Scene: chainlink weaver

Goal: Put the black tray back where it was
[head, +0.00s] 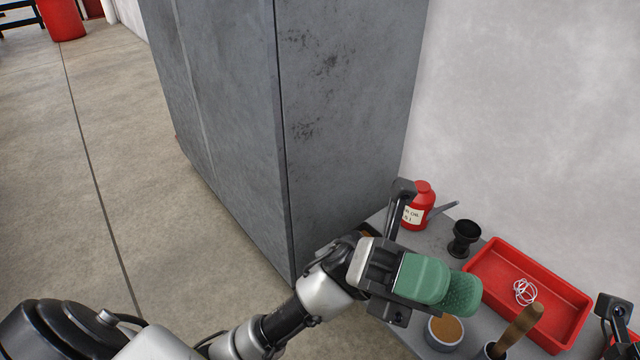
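No black tray shows in the head view. My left gripper (448,286) reaches in from the lower left and hangs over the near left part of the grey bench. Rounded green parts, one smooth and one with a dotted surface, are at its front end. I cannot tell whether they are its finger pads or a held thing, nor whether it is open or shut. Part of my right arm (615,307) shows at the lower right edge, and its fingertips are out of the picture.
On the grey bench (481,342) stand a red oil can (420,206), a black cup-like piece (464,238), a red tray (572,299) with white rings (525,291), a round tan-filled container (445,331) and a wooden handle (521,324). A tall grey cabinet (335,110) stands behind left.

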